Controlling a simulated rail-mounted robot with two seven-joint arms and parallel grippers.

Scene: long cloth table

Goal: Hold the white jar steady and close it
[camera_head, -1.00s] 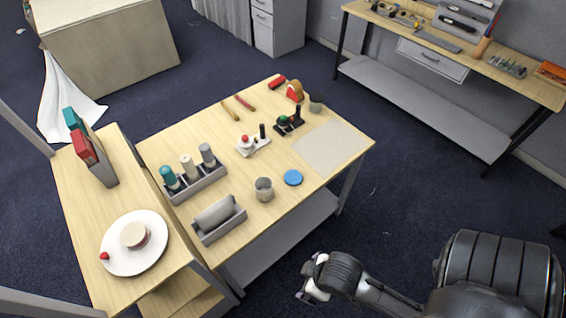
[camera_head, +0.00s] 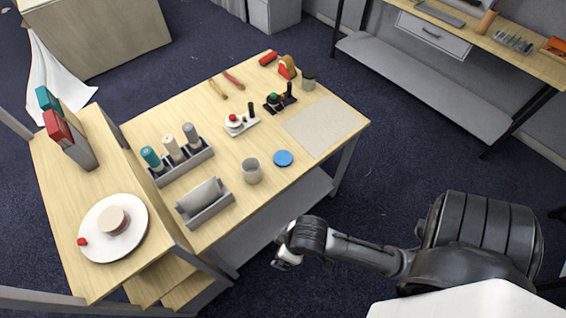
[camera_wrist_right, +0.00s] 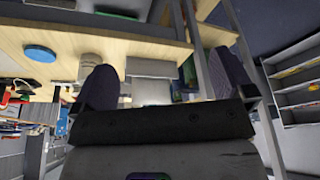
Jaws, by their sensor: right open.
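A small whitish-grey jar (camera_head: 252,172) stands upright near the front edge of the wooden table in the head view, its top looking open. A flat round blue lid (camera_head: 283,158) lies on the table just right of it, apart from it. My right gripper (camera_head: 287,260) hangs beyond the table's front edge, below the jar in the picture, touching neither. In the right wrist view its two dark fingers (camera_wrist_right: 165,88) are spread and empty. The blue lid (camera_wrist_right: 40,53) and the jar (camera_wrist_right: 90,68) show past them. My left gripper is in no view.
A grey tray (camera_head: 204,203) and a rack of bottles (camera_head: 182,165) stand left of the jar. Behind it are a white-based stand with a red knob (camera_head: 236,121) and a black one (camera_head: 280,102). A bare mat (camera_head: 325,127) lies right. A raised shelf with a plate (camera_head: 128,246) is left.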

